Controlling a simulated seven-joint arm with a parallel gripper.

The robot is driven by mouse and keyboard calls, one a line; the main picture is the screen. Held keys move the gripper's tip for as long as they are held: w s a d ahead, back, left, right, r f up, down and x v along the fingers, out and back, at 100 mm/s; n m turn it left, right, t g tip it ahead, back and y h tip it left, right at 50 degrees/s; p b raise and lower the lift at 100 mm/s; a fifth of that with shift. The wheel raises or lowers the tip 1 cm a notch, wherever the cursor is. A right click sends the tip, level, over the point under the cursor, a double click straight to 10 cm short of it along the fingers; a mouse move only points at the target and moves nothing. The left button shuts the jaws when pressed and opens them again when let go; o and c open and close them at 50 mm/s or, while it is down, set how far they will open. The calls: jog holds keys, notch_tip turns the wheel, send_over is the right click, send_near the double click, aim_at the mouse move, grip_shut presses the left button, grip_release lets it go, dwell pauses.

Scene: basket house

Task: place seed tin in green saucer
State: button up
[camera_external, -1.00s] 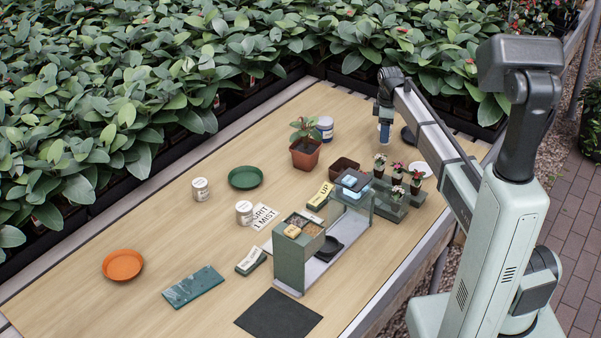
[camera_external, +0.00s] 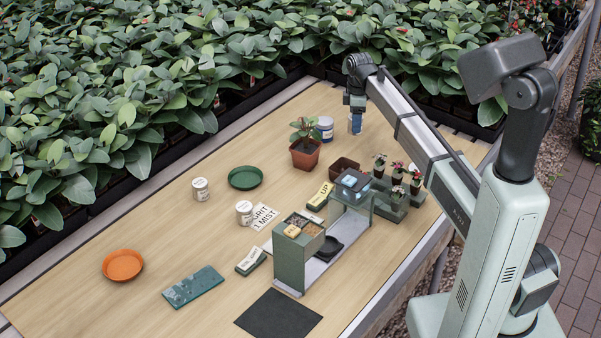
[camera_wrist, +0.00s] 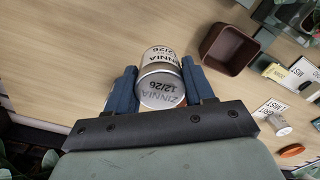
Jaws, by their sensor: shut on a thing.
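My gripper (camera_external: 357,121) is shut on a small tin, held in the air over the far end of the table. In the wrist view the silver tin (camera_wrist: 160,82) shows the words ZINNIA 12/26 and sits between the blue fingers of my gripper (camera_wrist: 161,88). I cannot make out the saucer in the wrist view.
A potted plant (camera_external: 305,154) and a blue-and-white tin (camera_external: 325,128) stand left of my gripper. Two white tins (camera_external: 201,189) (camera_external: 244,212) stand near the saucer. An orange saucer (camera_external: 122,265) is at the left. A green stand (camera_external: 298,262) and small pots occupy the middle right.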

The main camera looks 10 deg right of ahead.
jog(key=s+a+n, duration=0.1)
jog(key=s+a, duration=0.2)
jog(key=a, duration=0.7)
jog(key=s+a+n, duration=0.2)
jog(key=s+a, duration=0.1)
jog(key=a, duration=0.8)
jog(key=s+a+n, duration=0.1)
jog(key=s+a, duration=0.2)
jog(key=a, duration=0.7)
jog(key=m, duration=0.5)
send_over(246, 181)
jog(key=shift+w+f, duration=0.15)
jog(key=shift+f, duration=4.5)
jog(key=shift+f, duration=0.1)
jog(key=o, duration=1)
jog(key=shift+o, duration=0.2)
notch_tip(246, 181, up, 12)
